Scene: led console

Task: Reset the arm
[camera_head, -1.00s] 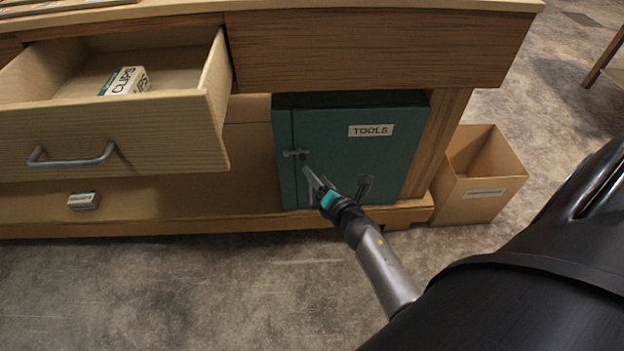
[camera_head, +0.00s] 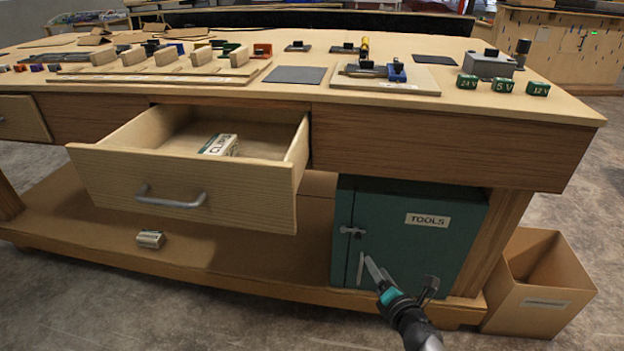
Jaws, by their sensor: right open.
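My right gripper (camera_head: 399,279) is in front of the lower part of the green TOOLS cabinet (camera_head: 440,245). Its two fingers are spread apart with nothing between them. One finger points up toward the cabinet's latch side and the other stands to the right. I cannot tell whether a fingertip touches the cabinet door. The cabinet door looks shut, with a small latch (camera_head: 353,232) at its left. My left gripper is not in view.
A drawer (camera_head: 190,190) stands pulled out, with a CLIPS box (camera_head: 219,145) inside. The workbench top (camera_head: 330,105) holds several blocks and boxes. A small box (camera_head: 150,239) lies on the lower shelf. An open cardboard box (camera_head: 540,300) stands on the floor at right.

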